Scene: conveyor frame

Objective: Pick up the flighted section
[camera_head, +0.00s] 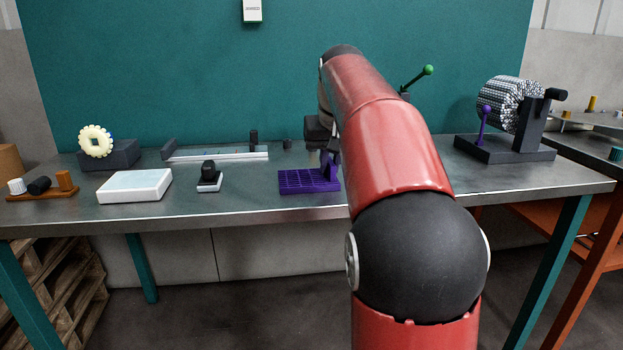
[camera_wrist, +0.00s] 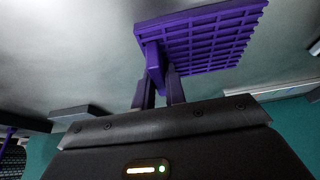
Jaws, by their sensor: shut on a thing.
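The flighted section is a purple gridded slab (camera_head: 308,182) at the front middle of the table, with an upright purple flight (camera_head: 330,166) near its right end. In the wrist view the purple grid (camera_wrist: 205,38) stretches beyond my fingers. My gripper (camera_wrist: 158,88) is shut on the upright flight, one dark finger on either side. In the head view my gripper (camera_head: 326,152) is partly hidden behind my red arm. The slab looks level and at or very near the table top; I cannot tell whether it touches.
The steel table (camera_head: 235,205) holds a small black-and-white device (camera_head: 209,178) and a white block (camera_head: 135,186) to the left. A long rail fixture (camera_head: 215,154) lies behind. A grey chain drum on a stand (camera_head: 510,105) is at the right. The table's front right is clear.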

